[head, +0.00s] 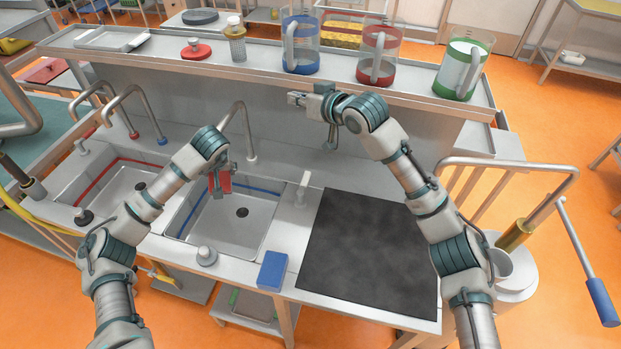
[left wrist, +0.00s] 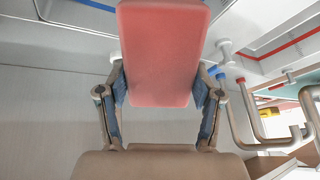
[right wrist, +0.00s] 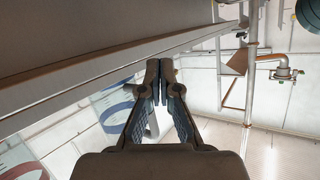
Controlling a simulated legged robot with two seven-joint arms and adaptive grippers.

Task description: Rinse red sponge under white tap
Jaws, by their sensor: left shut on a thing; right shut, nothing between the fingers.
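The red sponge (head: 226,182) is held by my left gripper (head: 219,178) over the right basin (head: 258,222), which has a blue stripe. In the left wrist view the sponge (left wrist: 163,55) sits between both fingers. The white tap (head: 252,157) appears to be the curved metal spout with a pale base behind this basin. Its outlet end is hidden behind my left wrist, so I cannot tell if the sponge is directly under it. No water is visible. My right gripper (head: 294,99) is shut and empty, near the shelf front below the blue-banded jug.
Jugs with blue (head: 300,50), red (head: 379,55) and green bands (head: 461,70) stand on the back shelf. Red-based (head: 133,135) and blue-based spouts (head: 162,141) stand left. A blue block (head: 272,271) lies at the front edge. A black mat (head: 365,250) is clear.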

